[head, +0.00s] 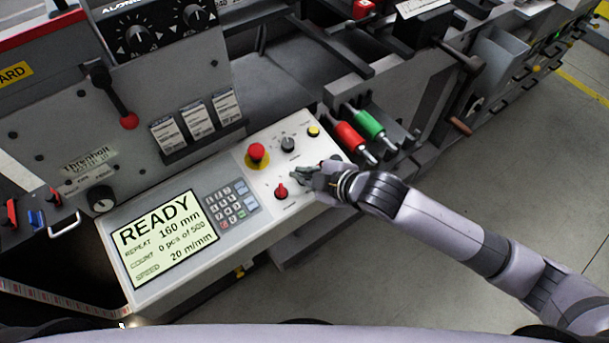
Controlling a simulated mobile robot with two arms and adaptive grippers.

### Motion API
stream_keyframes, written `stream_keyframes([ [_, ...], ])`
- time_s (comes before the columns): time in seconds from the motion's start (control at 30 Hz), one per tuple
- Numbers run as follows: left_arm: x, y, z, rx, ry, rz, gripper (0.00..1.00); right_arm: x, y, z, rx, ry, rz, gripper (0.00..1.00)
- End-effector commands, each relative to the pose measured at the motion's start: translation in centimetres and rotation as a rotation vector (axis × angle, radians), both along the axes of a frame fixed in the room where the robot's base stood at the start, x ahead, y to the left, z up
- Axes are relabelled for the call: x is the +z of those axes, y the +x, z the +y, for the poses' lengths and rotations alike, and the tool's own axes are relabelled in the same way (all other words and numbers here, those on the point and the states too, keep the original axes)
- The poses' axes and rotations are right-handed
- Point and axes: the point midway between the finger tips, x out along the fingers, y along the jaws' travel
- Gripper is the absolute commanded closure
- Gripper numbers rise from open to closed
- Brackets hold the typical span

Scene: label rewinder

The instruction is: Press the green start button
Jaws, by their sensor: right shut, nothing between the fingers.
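The control panel (177,281) is a pale sloped box with buttons, a keypad and a screen. No green button shows clearly on it; the part of the panel under my right gripper is hidden. My right gripper (298,176) is shut and empty, with its fingertips over the panel's right part, between the red knob (281,191) and the black knob (288,144). I cannot tell whether the fingertips touch the panel. My left gripper is not in view.
A red mushroom button (257,152) on a yellow base lies left of the gripper. A yellow button (314,131) is near the panel's top right corner. The lit screen (168,238) reads READY. Red (349,136) and green (370,125) rollers stick out behind the gripper.

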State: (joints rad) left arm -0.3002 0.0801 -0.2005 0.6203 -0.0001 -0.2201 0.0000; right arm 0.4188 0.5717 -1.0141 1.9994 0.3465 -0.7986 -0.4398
Motion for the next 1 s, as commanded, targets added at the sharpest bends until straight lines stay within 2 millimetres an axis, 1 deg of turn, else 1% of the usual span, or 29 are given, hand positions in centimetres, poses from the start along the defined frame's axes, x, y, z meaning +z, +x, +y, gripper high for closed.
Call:
stream_keyframes([
  [1.0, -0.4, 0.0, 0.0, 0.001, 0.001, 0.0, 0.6, -1.1, 0.1, 0.1, 0.0, 0.0, 0.001, 1.0],
])
